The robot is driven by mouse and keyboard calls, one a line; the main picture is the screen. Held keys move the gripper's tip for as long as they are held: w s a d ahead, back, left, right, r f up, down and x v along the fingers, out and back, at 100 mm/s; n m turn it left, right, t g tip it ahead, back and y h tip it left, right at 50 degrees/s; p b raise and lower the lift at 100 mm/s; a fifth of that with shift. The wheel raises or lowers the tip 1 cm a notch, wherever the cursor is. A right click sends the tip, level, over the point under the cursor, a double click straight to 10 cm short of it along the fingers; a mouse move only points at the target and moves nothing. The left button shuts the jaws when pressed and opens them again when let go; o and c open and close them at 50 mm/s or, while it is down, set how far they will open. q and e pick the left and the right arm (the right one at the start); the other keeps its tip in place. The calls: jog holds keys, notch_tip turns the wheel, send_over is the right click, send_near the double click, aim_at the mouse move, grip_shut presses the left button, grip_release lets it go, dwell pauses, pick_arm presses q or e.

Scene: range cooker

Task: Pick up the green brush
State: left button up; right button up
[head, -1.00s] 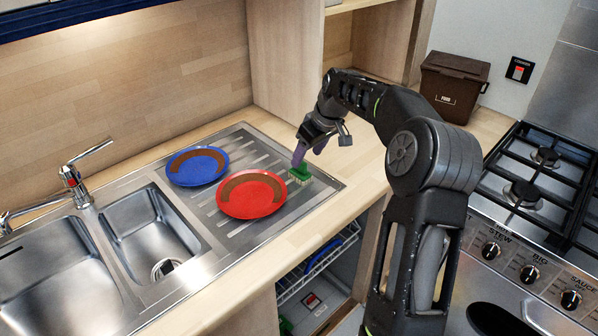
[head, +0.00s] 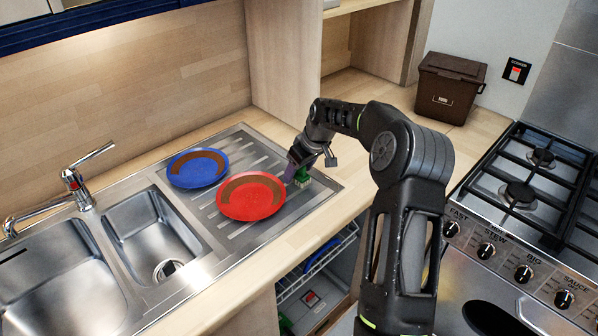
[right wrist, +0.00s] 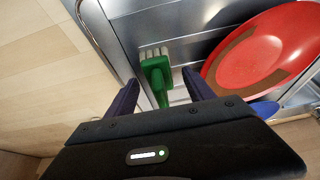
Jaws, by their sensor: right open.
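The green brush (head: 302,178) lies on the steel draining board (head: 272,218), just right of the red plate. In the right wrist view the green brush (right wrist: 157,76) shows its green body and pale bristles, with the handle running down between the fingers. My right gripper (head: 296,176) is open, low over the board at the brush. In the right wrist view its purple fingers (right wrist: 160,92) stand on either side of the brush handle, with visible gaps. Part of the brush is hidden behind the gripper in the head view. My left gripper is out of view.
The red plate (head: 250,205), with a brown band, lies close beside the gripper; a blue plate (head: 197,157) lies farther back left. The sink bowls (head: 150,240) are left, the hob (head: 530,180) right. A brown food bin (head: 447,95) stands on the worktop behind my arm.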

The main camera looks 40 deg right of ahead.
jog(key=shift+c, duration=0.2)
dwell(0.4)
grip_shut()
dwell(0.5)
